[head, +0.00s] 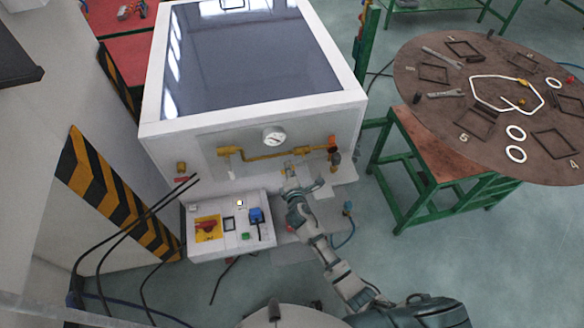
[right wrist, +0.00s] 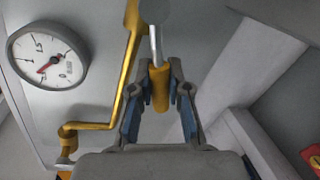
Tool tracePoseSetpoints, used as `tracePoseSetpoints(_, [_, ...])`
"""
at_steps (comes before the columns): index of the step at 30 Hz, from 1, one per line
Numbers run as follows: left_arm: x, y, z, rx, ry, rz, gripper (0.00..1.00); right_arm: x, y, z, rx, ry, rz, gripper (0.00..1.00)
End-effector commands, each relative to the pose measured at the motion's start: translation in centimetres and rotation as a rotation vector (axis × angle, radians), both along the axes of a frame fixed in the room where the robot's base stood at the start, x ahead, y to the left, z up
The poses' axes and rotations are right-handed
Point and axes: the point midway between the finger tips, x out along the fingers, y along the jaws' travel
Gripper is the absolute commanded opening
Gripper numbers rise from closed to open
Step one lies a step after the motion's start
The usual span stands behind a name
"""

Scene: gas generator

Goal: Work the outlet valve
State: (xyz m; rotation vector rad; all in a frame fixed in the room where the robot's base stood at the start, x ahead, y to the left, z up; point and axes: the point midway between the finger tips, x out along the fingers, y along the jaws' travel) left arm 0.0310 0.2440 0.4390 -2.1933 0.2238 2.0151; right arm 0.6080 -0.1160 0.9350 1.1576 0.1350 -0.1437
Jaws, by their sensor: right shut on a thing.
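The outlet valve's yellow handle (right wrist: 159,88) sits between the two fingers of my right gripper (right wrist: 159,75) in the right wrist view. A silver stem (right wrist: 154,45) runs up from the handle to a grey round part at the top of the picture. The gripper is shut on the handle. In the head view my right gripper (head: 303,183) is at the front of the white generator (head: 255,120), below the yellow pipe (head: 262,157), and largely hides the handle. The pipe also shows in the right wrist view (right wrist: 122,95). My left gripper is out of view.
A round gauge (head: 274,137) is on the generator's front, left of my gripper. A control box (head: 228,226) with a red switch stands below. An orange valve (head: 332,143) is at the pipe's right end. A round brown table (head: 490,125) stands right.

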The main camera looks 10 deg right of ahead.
Motion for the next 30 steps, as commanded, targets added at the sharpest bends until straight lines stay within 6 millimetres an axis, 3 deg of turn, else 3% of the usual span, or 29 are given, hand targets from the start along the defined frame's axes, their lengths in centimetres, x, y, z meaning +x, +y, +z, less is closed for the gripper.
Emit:
tracePoseSetpoints(15, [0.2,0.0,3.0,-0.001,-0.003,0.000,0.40,0.1,0.2,2.2,0.349,0.011,-0.003,0.00])
tracePoseSetpoints(30, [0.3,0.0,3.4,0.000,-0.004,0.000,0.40,0.1,0.2,2.3,0.422,0.015,-0.004,0.00])
